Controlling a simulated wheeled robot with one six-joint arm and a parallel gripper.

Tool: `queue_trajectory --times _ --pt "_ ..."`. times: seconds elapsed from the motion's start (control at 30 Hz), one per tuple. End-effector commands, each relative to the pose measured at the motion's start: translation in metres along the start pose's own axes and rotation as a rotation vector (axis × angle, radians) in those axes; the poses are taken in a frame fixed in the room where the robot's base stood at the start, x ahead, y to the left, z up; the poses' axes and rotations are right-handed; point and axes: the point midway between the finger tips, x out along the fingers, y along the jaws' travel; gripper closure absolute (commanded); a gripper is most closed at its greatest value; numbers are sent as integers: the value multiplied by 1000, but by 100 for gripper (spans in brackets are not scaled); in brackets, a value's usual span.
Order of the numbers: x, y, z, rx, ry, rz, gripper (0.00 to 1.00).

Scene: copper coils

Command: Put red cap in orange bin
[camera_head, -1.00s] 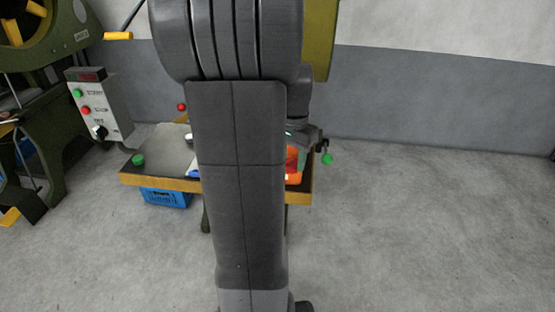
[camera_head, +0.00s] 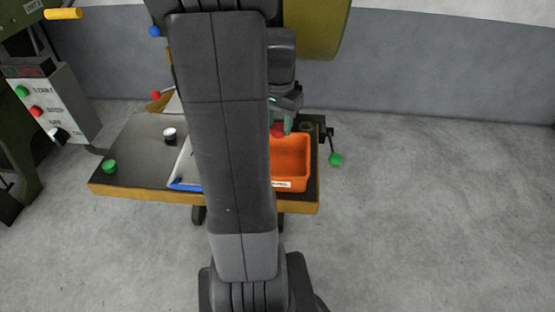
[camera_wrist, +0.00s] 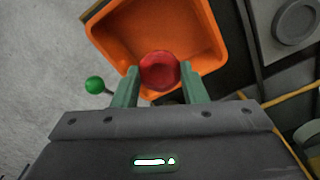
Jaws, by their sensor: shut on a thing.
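The red cap (camera_wrist: 159,70) is a round red piece between the green fingers of my gripper (camera_wrist: 158,84) in the wrist view. My gripper is shut on it. In the head view the red cap (camera_head: 277,130) shows at the fingertips of my gripper (camera_head: 279,127), at the far left part of the orange bin. The orange bin (camera_head: 306,160) stands on the right end of the table. In the wrist view the bin (camera_wrist: 215,28) lies beyond the cap, and its visible floor is empty. My arm hides the bin's left side in the head view.
The dark table (camera_head: 128,160) has a yellow edge. A green-knobbed handle (camera_head: 335,159) sticks out at the right. A control box (camera_head: 52,110) stands far left.

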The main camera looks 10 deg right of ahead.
Motion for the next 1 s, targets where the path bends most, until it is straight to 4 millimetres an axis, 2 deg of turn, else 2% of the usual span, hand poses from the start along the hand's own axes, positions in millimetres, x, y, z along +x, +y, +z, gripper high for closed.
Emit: queue_trajectory --times 0.03,0.1,0.3,0.53,0.8,1.0 --pt "19 1 1 0 -7 5 83" --pt "38 1 1 0 -7 5 83" --pt "82 0 0 0 -3 2 83" --pt "102 0 0 0 -1 1 83" --pt "140 0 0 0 -2 1 83" --pt "142 0 0 0 0 0 83"
